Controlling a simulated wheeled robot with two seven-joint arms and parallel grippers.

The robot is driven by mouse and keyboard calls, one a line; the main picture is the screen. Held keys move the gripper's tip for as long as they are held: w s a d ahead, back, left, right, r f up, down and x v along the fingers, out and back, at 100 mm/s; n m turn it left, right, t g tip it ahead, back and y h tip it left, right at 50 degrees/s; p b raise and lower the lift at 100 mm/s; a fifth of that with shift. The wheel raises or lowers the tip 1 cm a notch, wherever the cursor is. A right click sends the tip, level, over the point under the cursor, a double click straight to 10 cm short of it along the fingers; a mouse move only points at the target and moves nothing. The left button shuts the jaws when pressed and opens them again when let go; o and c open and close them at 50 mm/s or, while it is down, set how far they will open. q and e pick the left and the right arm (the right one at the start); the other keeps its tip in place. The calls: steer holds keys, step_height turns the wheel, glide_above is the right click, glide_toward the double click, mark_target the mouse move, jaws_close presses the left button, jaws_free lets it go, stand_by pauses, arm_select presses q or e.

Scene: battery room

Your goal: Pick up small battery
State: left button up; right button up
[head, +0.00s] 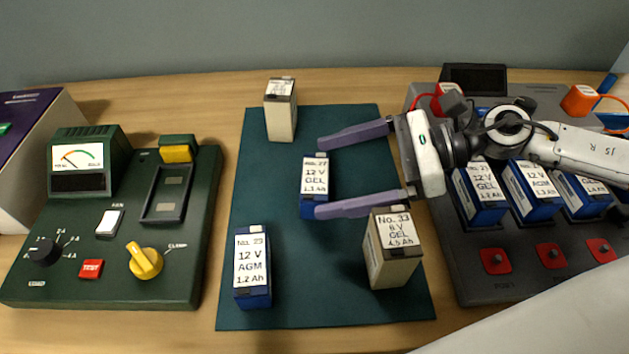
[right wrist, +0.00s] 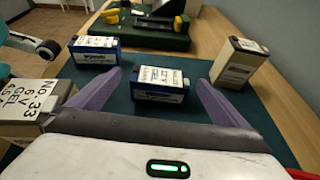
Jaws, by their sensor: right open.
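A small blue battery with a white top label, No. 27, 12 V GEL (head: 314,170), stands on the dark green mat (head: 350,120). My right gripper (head: 320,178) comes in from the right, open, its two purple fingers reaching to the far and near sides of this battery. I see no grip on it. In the right wrist view the battery (right wrist: 160,86) sits ahead, between the fingertips (right wrist: 159,77). On the same mat stand a blue 12 V AGM battery (head: 252,268), a beige 6 V GEL battery, No. 33 (head: 392,250), and another beige battery (head: 280,110).
A green tester (head: 120,215) with a meter, knobs and an empty bay stands left of the mat. At right, a grey charger (head: 470,262) holds several blue batteries. Beige No. 33 stands close beside my near finger. The mat's far right is clear.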

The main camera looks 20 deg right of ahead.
mark_target(305, 177)
steer(key=shift+w+a+f+p, duration=0.1)
steer(key=shift+w+a+p, duration=0.15)
steer(key=shift+a, duration=0.2)
steer(key=shift+w+a+f, duration=0.15)
steer(key=shift+a+f, duration=0.05)
steer(key=shift+a, duration=0.3)
steer(key=p+x, duration=0.2)
steer(key=x, duration=0.3)
steer(key=shift+w+a+f, duration=0.15)
steer(key=shift+a+f, duration=0.05)
steer(key=c, duration=1.5)
steer(key=shift+r, duration=0.15)
steer(key=shift+c, duration=0.6)
